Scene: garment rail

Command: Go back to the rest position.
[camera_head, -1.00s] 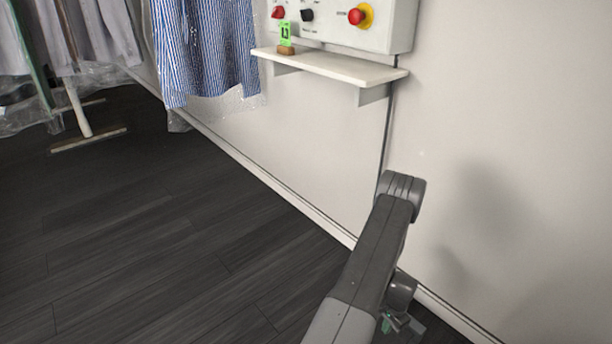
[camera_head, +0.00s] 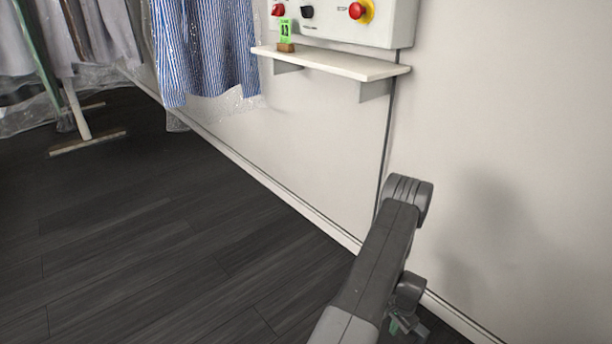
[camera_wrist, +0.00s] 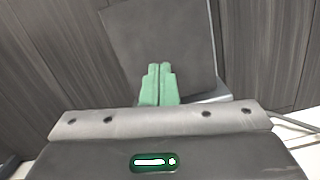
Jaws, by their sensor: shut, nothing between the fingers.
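My gripper (camera_wrist: 159,80) shows in the wrist view with its two green fingers together, shut and empty. In the head view my gripper (camera_head: 408,327) is small and low at the right, under my folded arm, near the wall's foot. It touches nothing that I can see. Below the fingers in the wrist view are a flat dark grey surface and dark floor boards.
A white shelf (camera_head: 335,64) juts from the wall, bearing a green number tag (camera_head: 286,30). Above it is a control panel (camera_head: 395,25) with a red button. A striped shirt (camera_head: 207,50) hangs left, near a rail stand (camera_head: 80,125). The dark floor (camera_head: 150,240) is clear.

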